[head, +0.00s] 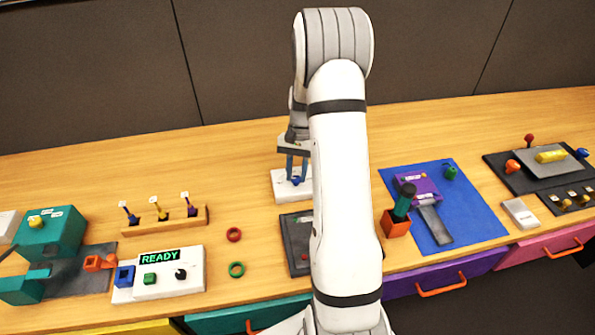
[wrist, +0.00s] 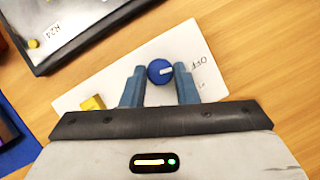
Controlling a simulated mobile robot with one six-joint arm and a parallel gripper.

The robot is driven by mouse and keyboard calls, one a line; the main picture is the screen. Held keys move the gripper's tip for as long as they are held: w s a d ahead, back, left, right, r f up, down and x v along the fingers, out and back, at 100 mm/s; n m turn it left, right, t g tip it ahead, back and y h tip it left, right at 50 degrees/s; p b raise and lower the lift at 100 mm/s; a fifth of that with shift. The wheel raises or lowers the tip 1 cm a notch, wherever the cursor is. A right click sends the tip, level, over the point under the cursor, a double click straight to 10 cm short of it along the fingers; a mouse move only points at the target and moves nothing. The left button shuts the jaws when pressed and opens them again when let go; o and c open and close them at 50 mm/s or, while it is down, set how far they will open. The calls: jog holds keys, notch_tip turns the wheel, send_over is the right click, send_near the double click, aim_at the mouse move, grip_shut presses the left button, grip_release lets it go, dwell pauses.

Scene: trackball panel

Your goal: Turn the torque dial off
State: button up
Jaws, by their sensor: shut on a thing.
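The torque dial is a round blue knob (wrist: 158,73) with a white pointer mark. It sits on a white panel (wrist: 222,82) and shows small in the head view (head: 296,181). The mark points right in the wrist view, toward a printed label that looks like "Off"; a smaller label below it is hard to read. My gripper (wrist: 159,69) has its two blue fingers on either side of the knob, shut on it. In the head view my gripper (head: 297,174) is over the white panel, part of which my arm hides.
A yellow block (wrist: 93,103) is on the same white panel. A dark framed tray (wrist: 85,25) lies close by.

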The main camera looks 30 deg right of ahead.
jog(key=shift+n, duration=0.3)
jog(key=o, duration=1)
jog(key=v, duration=0.8)
jog(key=shift+a, duration=0.1)
jog(key=shift+f, duration=0.1)
